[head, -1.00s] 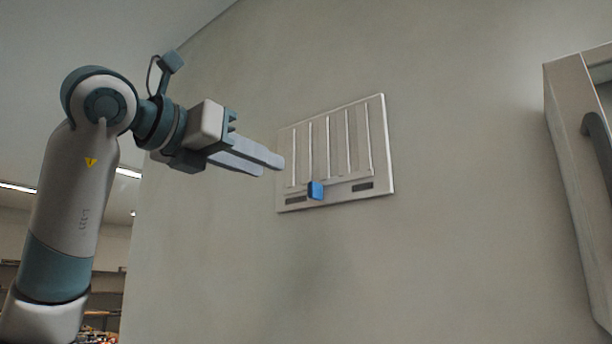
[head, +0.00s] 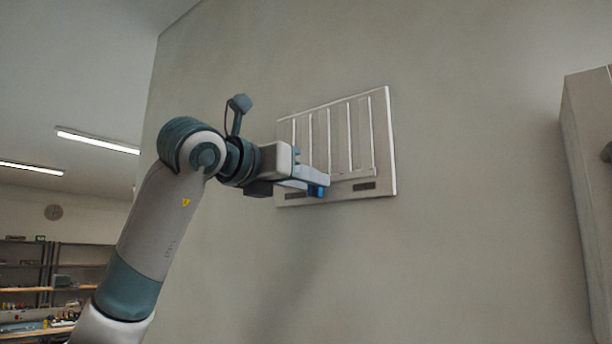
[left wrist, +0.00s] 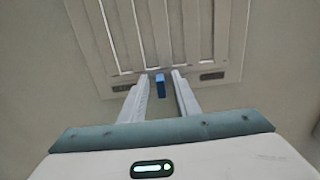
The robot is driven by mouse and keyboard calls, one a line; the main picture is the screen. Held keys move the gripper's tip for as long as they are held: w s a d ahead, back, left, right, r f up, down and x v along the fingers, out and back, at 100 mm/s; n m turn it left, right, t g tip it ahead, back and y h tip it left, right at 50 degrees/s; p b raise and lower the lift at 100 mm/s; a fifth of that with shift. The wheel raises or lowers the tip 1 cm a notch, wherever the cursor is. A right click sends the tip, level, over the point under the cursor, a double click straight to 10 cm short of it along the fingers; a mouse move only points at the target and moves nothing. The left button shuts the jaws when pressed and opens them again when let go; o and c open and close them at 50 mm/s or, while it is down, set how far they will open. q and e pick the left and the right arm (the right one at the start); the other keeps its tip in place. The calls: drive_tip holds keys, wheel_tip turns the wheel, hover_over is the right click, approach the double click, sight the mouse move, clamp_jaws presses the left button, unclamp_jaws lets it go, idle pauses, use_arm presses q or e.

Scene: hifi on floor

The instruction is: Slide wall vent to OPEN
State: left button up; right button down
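The wall vent (head: 374,150) is a pale square plate with vertical slats on the wall, and it also fills the top of the left wrist view (left wrist: 233,45). Its blue slider knob (head: 316,190) sticks out below the slats, between two dark label patches. My left gripper (head: 322,182) is at the vent's lower edge, its fingers partly covering the knob in the head view. In the left wrist view, the left gripper (left wrist: 161,82) is open, with one finger on each side of the blue knob (left wrist: 160,82) and gaps showing. The label wording is unreadable. My right gripper is not in view.
A pale cabinet (head: 588,190) stands out from the wall at the right edge. Shelves (head: 25,265) and a cluttered bench are far off at the lower left. The wall around and below the vent is clear.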

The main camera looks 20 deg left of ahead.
use_arm(q)
clamp_jaws()
drive_tip(key=shift+s+d+b, duration=0.25)
drive_tip(key=shift+d+b, duration=0.2)
drive_tip(key=shift+d, duration=0.15)
drive_tip(key=shift+s+d+b, duration=0.2)
drive_tip(key=shift+d+b, duration=0.2)
drive_tip(key=shift+d, duration=0.2)
drive_tip(key=shift+c, duration=0.6)
unclamp_jaws()
drive_tip(key=shift+o, duration=0.6)
drive_tip(key=shift+s+d, duration=0.1)
drive_tip(key=shift+d, duration=0.1)
drive_tip(key=shift+a, duration=0.15)
